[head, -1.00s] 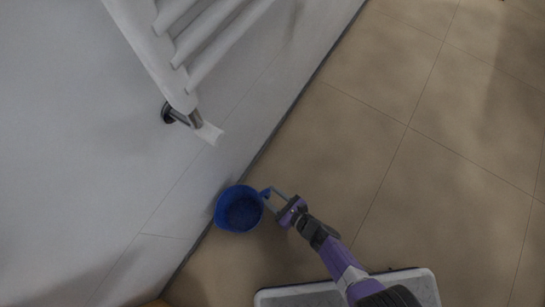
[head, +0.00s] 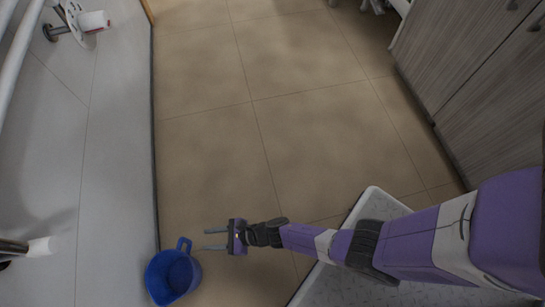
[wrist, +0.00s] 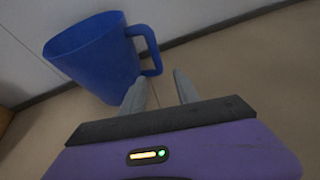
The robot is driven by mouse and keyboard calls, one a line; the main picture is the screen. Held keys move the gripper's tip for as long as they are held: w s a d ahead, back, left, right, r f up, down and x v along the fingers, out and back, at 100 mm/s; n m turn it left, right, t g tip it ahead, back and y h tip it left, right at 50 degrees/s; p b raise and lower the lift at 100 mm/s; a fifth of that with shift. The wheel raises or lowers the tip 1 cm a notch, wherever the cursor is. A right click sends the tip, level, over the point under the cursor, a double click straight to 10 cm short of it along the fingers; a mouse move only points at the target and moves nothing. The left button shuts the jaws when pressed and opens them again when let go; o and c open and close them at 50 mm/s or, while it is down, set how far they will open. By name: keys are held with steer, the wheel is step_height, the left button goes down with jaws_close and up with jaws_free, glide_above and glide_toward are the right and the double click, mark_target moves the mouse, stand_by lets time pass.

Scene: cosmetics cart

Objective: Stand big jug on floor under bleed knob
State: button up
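The big jug (head: 172,277) is blue and open-topped. It stands upright on the floor close to the wall, with its handle (head: 184,244) towards my gripper. The wrist view shows the jug (wrist: 92,60) at upper left, its picture tilted. My gripper (head: 205,240) is open and empty, with its fingertips just right of the handle and apart from it. In the wrist view the fingers (wrist: 160,92) are spread. A white knob (head: 42,247) on a metal fitting, apparently the bleed knob, sticks out from the wall, left of the jug in the head view.
A white wall (head: 110,120) runs along the left. A white roll-like object (head: 95,21) on a wall fitting is at top left. Wood-grain cabinets (head: 485,75) stand at right. The tiled floor (head: 235,120) between is clear. A speckled pale surface (head: 345,285) lies below my arm.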

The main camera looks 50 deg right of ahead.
steer(key=s+d+r+m+t+h, duration=0.45)
steer(key=s+d+r+m, duration=0.85)
steer(key=m, duration=0.9)
steer(key=s+d+r+m+h, duration=0.1)
steer(key=s+d+r+m, duration=0.1)
steer(key=r+m, duration=0.5)
steer(key=s+d+r+m+h, duration=0.2)
steer(key=s+r+m, duration=0.2)
steer(key=r+m, duration=0.3)
steer(key=s+d+r+m+h, duration=0.1)
steer(key=r+m, duration=0.6)
steer(key=r, duration=0.7)
steer(key=shift+s+d+r+m, duration=0.4)
steer(key=shift+s+d, duration=0.5)
steer(key=shift+s, duration=0.1)
steer(key=shift+r+h, duration=0.1)
steer(key=shift+h, duration=0.15)
step_height(320, 180, up, 39)
steer(key=p, duration=3.9)
steer(key=shift+r+p, duration=0.2)
steer(key=shift+p, duration=0.1)
